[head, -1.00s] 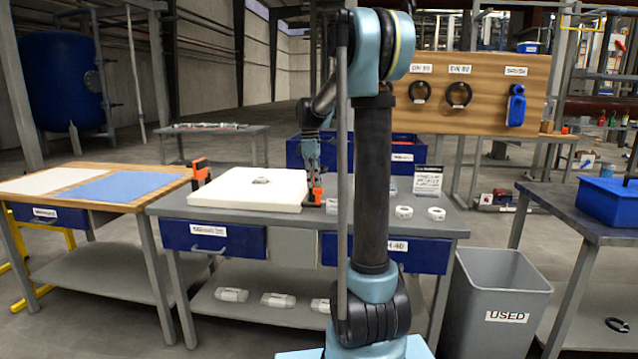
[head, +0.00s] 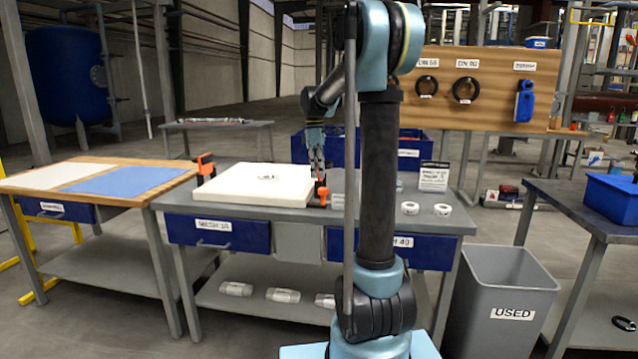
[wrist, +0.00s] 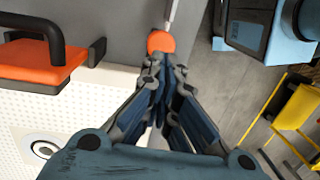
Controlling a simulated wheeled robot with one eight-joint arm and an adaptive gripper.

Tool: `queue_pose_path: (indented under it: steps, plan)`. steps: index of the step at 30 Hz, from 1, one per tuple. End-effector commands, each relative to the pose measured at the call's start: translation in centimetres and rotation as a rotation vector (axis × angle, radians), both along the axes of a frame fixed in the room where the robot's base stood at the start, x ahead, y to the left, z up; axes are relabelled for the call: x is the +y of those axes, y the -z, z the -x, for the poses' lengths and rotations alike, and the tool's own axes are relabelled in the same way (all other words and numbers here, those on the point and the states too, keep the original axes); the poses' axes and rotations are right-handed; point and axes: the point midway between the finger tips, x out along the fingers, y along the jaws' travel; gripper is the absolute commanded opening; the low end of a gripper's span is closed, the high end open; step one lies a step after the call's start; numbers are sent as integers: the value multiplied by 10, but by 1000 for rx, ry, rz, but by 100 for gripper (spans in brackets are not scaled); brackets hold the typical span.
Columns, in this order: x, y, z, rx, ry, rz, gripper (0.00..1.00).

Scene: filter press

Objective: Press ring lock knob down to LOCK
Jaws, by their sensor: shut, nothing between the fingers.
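The orange ring lock knob (wrist: 161,41) shows just past my fingertips in the wrist view, on a pale stem at the edge of the grey table. In the head view an orange part (head: 322,194) stands at the right edge of the white board, just under my gripper (head: 318,176). My gripper (wrist: 158,62) is shut and empty, its tips at or very near the knob; I cannot tell whether they touch. The knob's lower side and any LOCK mark are hidden or too small to read.
An orange handle (wrist: 30,58) on dark brackets lies left of my gripper in the wrist view. The white board (head: 250,186) bears a small ring (wrist: 44,148). White rings (head: 410,208) stand to the right on the grey table. A bin (head: 505,285) marked USED is beside it.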

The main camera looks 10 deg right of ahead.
Motion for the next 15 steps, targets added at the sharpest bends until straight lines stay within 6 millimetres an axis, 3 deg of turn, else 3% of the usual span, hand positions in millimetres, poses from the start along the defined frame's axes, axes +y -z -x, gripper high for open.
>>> queue_pose_path:
  steps: [9, 15]
  plan:
    - [2, -59, -7, 0, 1, 0, 0]
    - [5, -85, -10, 0, 0, 0, 0]
